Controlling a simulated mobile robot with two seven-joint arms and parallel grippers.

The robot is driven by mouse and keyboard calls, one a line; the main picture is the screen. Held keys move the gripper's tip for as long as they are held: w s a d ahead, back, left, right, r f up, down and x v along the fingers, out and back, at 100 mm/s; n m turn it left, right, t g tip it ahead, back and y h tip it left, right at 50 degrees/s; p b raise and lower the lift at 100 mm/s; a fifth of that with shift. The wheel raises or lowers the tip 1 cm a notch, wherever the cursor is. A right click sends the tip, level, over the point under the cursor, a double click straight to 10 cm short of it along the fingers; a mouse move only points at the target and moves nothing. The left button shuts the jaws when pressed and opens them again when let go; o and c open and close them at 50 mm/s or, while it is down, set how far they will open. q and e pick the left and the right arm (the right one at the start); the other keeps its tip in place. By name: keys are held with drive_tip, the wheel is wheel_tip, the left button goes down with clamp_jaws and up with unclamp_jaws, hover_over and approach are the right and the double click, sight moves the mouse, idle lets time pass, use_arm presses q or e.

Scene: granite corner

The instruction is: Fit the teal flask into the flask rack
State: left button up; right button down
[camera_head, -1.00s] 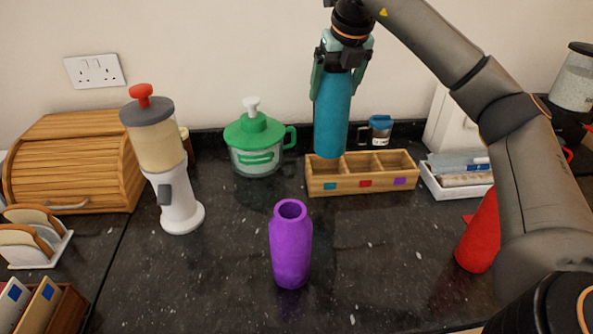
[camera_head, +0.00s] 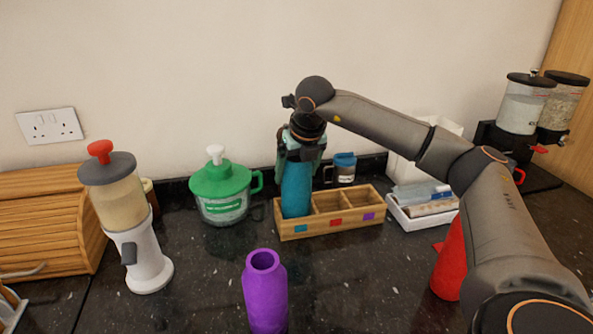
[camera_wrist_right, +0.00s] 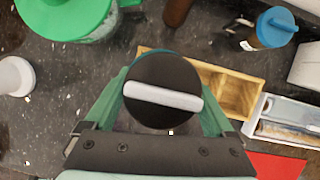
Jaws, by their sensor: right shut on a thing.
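The teal flask (camera_head: 296,189) is upright with its lower end inside the left compartment of the wooden flask rack (camera_head: 333,225), the one with the teal mark. My right gripper (camera_head: 301,150) is shut on the flask near its top. In the right wrist view the flask's dark lid (camera_wrist_right: 162,91) with a pale bar sits between the fingers. The rack's other two compartments, marked red and purple, are empty. Whether the flask touches the rack floor is hidden by the front wall. A purple flask (camera_head: 265,295) stands on the counter in front. A red flask (camera_head: 449,262) stands at right, partly behind my arm. My left gripper is not in view.
A green-lidded jug (camera_head: 221,190) stands left of the rack and a blue-lidded mug (camera_head: 343,167) behind it. A white tray (camera_head: 423,219) stands close on the right. A dispenser (camera_head: 130,220) stands at left. The counter directly before the rack is clear.

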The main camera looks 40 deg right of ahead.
drive_tip(key=shift+f, duration=0.15)
unclamp_jaws()
drive_tip(key=shift+r, duration=0.3)
drive_tip(key=v, duration=1.2)
drive_tip(key=shift+f, duration=0.1)
